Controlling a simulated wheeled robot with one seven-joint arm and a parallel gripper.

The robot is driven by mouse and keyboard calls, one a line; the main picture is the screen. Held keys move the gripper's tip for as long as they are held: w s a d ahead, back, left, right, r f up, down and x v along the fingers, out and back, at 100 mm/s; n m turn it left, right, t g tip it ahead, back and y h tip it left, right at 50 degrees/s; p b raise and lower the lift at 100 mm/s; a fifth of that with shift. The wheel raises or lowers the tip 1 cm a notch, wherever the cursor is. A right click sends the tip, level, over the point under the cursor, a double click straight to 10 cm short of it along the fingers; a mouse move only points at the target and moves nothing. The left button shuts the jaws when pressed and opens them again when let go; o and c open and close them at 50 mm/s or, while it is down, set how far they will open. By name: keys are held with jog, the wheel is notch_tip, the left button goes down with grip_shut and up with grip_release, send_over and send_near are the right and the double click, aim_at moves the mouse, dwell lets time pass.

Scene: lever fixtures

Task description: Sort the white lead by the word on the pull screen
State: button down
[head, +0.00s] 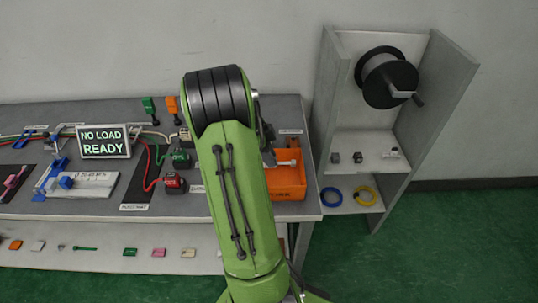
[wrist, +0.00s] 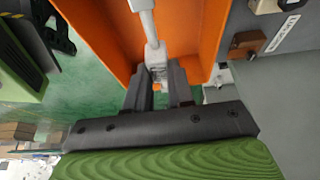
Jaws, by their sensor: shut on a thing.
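The white lead (wrist: 152,50) is held in my gripper (wrist: 158,75), with a blocky white end between the two dark fingers. In the wrist view its shaft runs up over the inside of an orange bin (wrist: 100,25). In the head view a white piece of it (head: 290,163) shows over the orange bin (head: 290,182) at the bench's right end. I cannot tell whether it touches the bin. My green arm hides most of the gripper there. The pull screen (head: 103,141) reads "NO LOAD READY".
Red (head: 174,183) and green (head: 180,158) blocks with cables stand left of my arm. A blue lever fixture (head: 50,180) and a pale block are farther left. Small parts lie along the front ledge (head: 100,262). A grey shelf (head: 380,140) with a black spool stands right of the bench.

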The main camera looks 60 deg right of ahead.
jog(key=shift+c, duration=2.1)
grip_release()
jog(key=shift+r+p, duration=1.85)
jog(key=shift+r, duration=0.75)
jog(key=shift+f, duration=0.1)
